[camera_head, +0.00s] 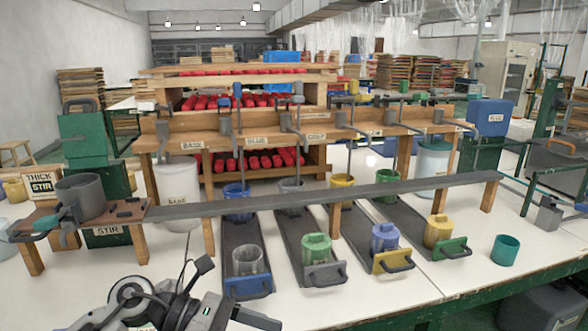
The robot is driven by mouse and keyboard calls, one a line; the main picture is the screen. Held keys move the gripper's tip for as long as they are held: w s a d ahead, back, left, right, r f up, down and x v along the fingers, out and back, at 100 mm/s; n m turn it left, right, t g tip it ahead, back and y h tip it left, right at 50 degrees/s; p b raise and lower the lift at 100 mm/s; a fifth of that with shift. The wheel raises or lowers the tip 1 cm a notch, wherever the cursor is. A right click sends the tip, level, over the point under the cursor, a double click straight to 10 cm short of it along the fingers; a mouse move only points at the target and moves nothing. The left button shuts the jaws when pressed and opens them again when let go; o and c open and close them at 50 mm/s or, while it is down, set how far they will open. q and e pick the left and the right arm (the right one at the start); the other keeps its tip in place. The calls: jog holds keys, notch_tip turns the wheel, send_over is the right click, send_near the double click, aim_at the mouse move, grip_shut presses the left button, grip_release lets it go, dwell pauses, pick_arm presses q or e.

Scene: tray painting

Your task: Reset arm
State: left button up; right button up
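One of my arms, black and white, shows at the bottom left, and I take it as the left one. Its gripper end (228,312) is at the bottom edge, in front of the blue-fronted tray (248,287); its fingers are not clear enough to tell open from shut. I see nothing clearly held. My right arm and gripper are not in view. Dark trays on the table carry a clear cup (248,261), a green cup (316,247), a blue cup (384,237) and a yellow cup (438,230).
A long grey shelf (400,190) on wooden legs crosses above the trays. A grey pot (80,194) stands at its left end. A teal cup (505,249) stands alone at right. White buckets (178,190) stand behind. The white table's front (390,295) is mostly clear.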

pick_arm(q)
notch_tip(320, 180, up, 5)
jog(key=d+n+t+h, duration=0.2)
jog(key=n+t+h, duration=0.5)
jog(key=n, duration=0.6)
jog(key=a+f+n+t+y+p, duration=0.1)
jog(key=a+f+n+t+y, duration=0.15)
jog(key=n+t+y, duration=0.55)
jog(key=a+f+n+t+y, duration=0.2)
jog(key=a+n+t, duration=0.15)
jog(key=n, duration=0.85)
jog(key=s+a+f+n+g+y, duration=0.2)
jog(key=s+f+n+g+y, duration=0.1)
jog(key=f+n, duration=0.5)
jog(key=s+a+f+n+g+y, duration=0.3)
jog(key=s+f+n+y, duration=0.1)
jog(key=s+f+n, duration=0.3)
notch_tip(320, 180, down, 2)
jog(key=shift+s+f+n+g+y, duration=0.1)
jog(key=shift+s+n+g+y, duration=0.3)
jog(key=shift+n, duration=0.2)
